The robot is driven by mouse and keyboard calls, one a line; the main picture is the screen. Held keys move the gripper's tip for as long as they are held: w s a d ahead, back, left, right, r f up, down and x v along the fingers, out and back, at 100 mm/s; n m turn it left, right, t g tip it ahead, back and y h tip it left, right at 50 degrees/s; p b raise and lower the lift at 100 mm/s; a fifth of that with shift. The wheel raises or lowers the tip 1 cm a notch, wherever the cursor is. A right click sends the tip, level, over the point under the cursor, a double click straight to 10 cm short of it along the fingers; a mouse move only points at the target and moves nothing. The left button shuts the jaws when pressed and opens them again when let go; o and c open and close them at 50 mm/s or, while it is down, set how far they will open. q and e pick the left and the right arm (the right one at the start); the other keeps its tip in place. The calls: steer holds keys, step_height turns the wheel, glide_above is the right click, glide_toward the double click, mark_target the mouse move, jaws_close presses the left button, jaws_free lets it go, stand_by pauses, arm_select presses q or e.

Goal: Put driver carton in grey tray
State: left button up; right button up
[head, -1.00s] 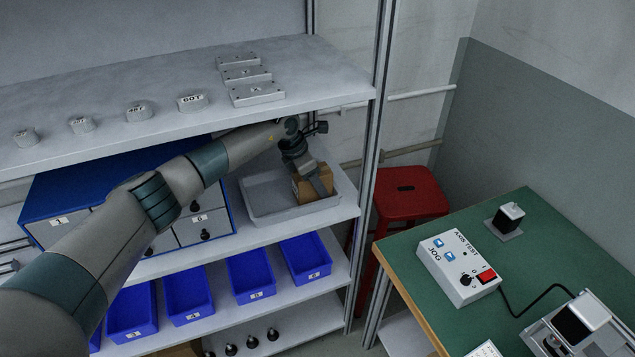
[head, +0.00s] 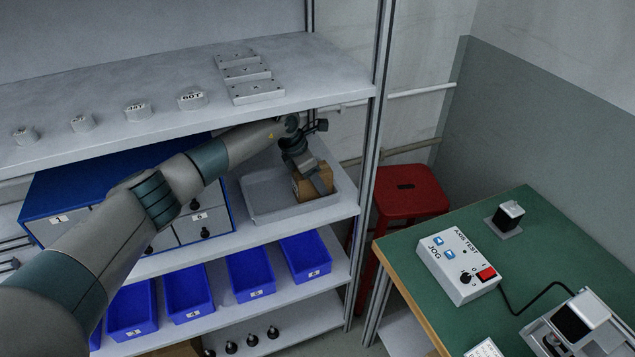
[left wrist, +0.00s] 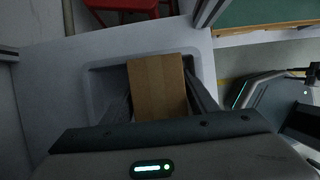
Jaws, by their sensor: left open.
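The brown driver carton (head: 303,185) stands inside the grey tray (head: 264,213), in the right part of the tray on the middle shelf. It also shows in the left wrist view (left wrist: 157,85), between my gripper's fingers, with the tray's rim (left wrist: 97,78) around it. My left gripper (head: 318,180) reaches down over the carton with its jaws open, one finger on each side. Whether a finger touches the carton I cannot tell. The carton's underside is hidden. My right gripper is not in view.
A blue drawer cabinet (head: 60,192) stands left of the tray. The upper shelf (head: 150,75) is close above my arm, and a shelf post (head: 372,150) stands right of the tray. Several blue bins (head: 252,272) sit below. The tray's left part is empty.

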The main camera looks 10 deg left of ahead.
mark_target(300, 183)
arm_select(q)
steer(key=shift+a+r, duration=0.1)
steer(key=shift+r, duration=0.25)
steer(key=s+a, duration=0.1)
steer(key=a+p, duration=0.1)
steer(key=s+a+p, duration=0.1)
steer(key=a, duration=0.1)
steer(key=shift+s+r, duration=0.3)
steer(key=shift+s, duration=0.05)
steer(key=s+a, duration=0.2)
steer(key=a, duration=0.1)
steer(key=s+a+p, duration=0.1)
steer(key=a, duration=0.1)
steer(key=shift+s+a, duration=0.2)
steer(key=shift+s, duration=0.2)
steer(key=shift+s+a, duration=0.2)
steer(key=shift+a, duration=0.1)
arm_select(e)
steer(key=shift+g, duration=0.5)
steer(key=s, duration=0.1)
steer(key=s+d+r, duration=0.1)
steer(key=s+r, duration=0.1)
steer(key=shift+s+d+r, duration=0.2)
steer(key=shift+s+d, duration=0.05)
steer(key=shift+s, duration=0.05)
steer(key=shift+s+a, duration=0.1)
